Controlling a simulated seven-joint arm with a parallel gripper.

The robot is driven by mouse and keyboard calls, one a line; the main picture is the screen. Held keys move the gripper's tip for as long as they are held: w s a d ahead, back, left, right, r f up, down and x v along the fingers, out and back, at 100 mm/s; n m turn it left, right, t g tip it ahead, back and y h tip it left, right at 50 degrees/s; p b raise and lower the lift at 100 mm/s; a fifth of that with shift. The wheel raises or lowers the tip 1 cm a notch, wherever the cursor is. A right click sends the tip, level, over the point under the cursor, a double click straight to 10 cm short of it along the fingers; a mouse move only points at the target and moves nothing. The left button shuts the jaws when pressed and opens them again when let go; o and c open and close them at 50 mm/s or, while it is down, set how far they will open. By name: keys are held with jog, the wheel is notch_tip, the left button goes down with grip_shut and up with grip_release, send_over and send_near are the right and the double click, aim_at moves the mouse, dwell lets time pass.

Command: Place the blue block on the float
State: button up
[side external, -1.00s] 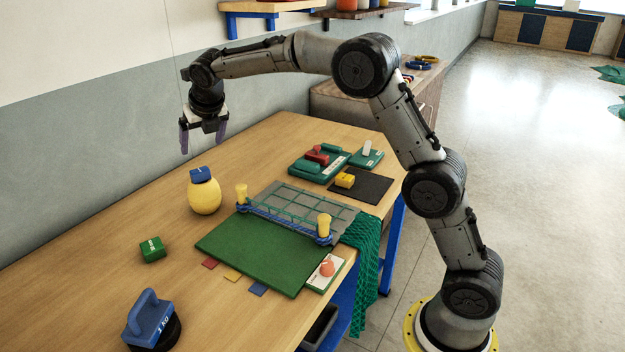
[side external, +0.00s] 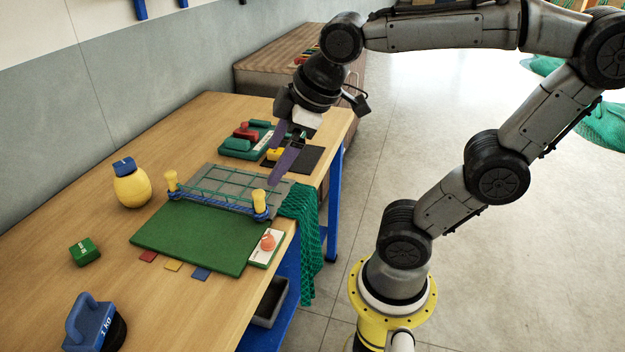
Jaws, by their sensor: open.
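The blue block (side external: 124,165) sits on top of the yellow float (side external: 131,189), slightly tilted in the picture. The float is a round yellow body standing on the table at the left, behind the green mat's left side. My gripper (side external: 274,166) has two purple fingers spread apart, with nothing seen between them. It hangs over the right back part of the table, well to the right of the float. Its fingers partly cover the dark pad and the yellow block (side external: 273,154) there.
A green mat (side external: 190,243) with a net rail and two yellow posts (side external: 259,200) fills the table's middle. A green block (side external: 84,251) and a blue weight (side external: 90,322) are at left. A green tray (side external: 240,150) is at the back. Green netting (side external: 303,235) hangs off the right edge.

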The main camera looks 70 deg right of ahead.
jog(key=s+f+m, duration=0.4)
jog(key=s+m, duration=0.1)
jog(key=s, duration=0.1)
jog(key=shift+a, duration=0.35)
jog(key=shift+s, duration=0.1)
dwell(0.7)
